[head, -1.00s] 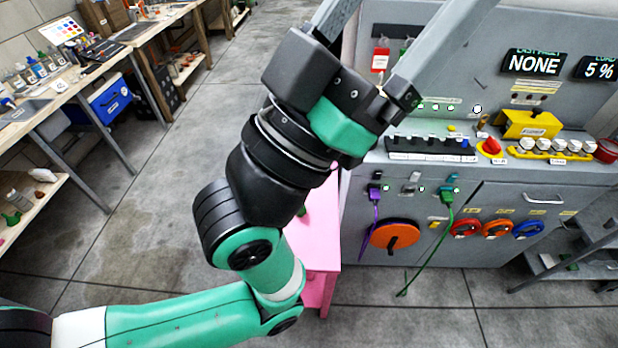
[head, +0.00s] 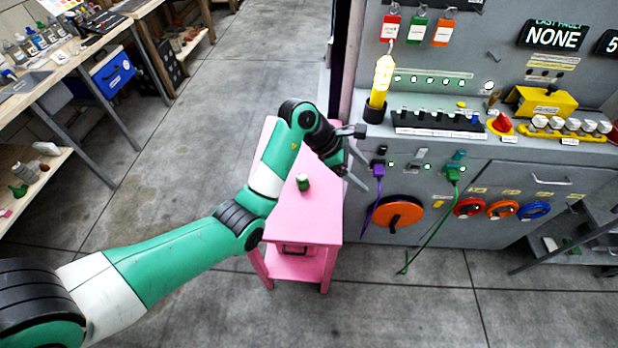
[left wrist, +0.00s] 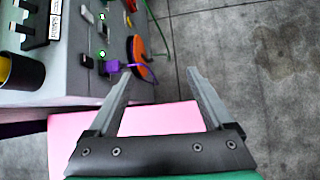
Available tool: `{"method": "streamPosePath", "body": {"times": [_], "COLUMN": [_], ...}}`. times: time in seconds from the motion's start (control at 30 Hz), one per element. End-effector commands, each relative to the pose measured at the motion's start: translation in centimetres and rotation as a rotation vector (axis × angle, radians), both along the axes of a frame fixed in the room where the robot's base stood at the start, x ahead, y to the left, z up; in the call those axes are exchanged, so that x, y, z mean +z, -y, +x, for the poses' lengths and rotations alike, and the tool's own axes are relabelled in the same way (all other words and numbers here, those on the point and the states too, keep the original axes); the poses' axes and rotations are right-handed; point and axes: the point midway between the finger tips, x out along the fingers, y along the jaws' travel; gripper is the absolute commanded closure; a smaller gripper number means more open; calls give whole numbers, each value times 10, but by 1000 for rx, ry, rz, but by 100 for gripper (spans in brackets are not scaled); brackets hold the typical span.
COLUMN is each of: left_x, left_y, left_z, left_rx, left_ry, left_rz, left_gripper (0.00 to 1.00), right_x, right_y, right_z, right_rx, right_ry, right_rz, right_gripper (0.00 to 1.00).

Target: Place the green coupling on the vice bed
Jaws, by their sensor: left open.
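A small green cylinder with a pale top, apparently the green coupling (head: 303,182), stands upright on the pink table (head: 310,225) in the head view. My left gripper (head: 367,178) is to its right, apart from it, over the table's right edge and in front of the grey machine. In the left wrist view my left gripper (left wrist: 163,75) has its two fingers spread with nothing between them. The coupling is not visible in the left wrist view. I cannot make out a vice bed in either view. My right gripper is not in view.
The grey machine (head: 455,235) stands right of the table, with an orange disc (head: 398,214), a purple plug (head: 378,170) and a green cable (head: 430,240). A yellow lamp (head: 382,80) stands on its ledge. Workbenches line the left. The floor between is clear.

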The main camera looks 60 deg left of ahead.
Motion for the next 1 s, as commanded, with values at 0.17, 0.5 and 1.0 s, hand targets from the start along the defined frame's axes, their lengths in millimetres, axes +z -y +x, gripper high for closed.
{"method": "streamPosePath", "body": {"times": [0.17, 0.5, 1.0], "left_x": [-91, -102, -155], "left_y": [-138, -182, -179], "left_z": [-92, -123, -99], "left_rx": [329, 440, 439], "left_ry": [-327, -327, -323], "left_rz": [36, 11, 12], "left_gripper": [15, 15, 15], "right_x": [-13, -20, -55], "right_y": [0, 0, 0], "right_z": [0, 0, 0], "right_rx": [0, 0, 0], "right_ry": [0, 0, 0], "right_rz": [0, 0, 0], "right_gripper": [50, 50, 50]}}
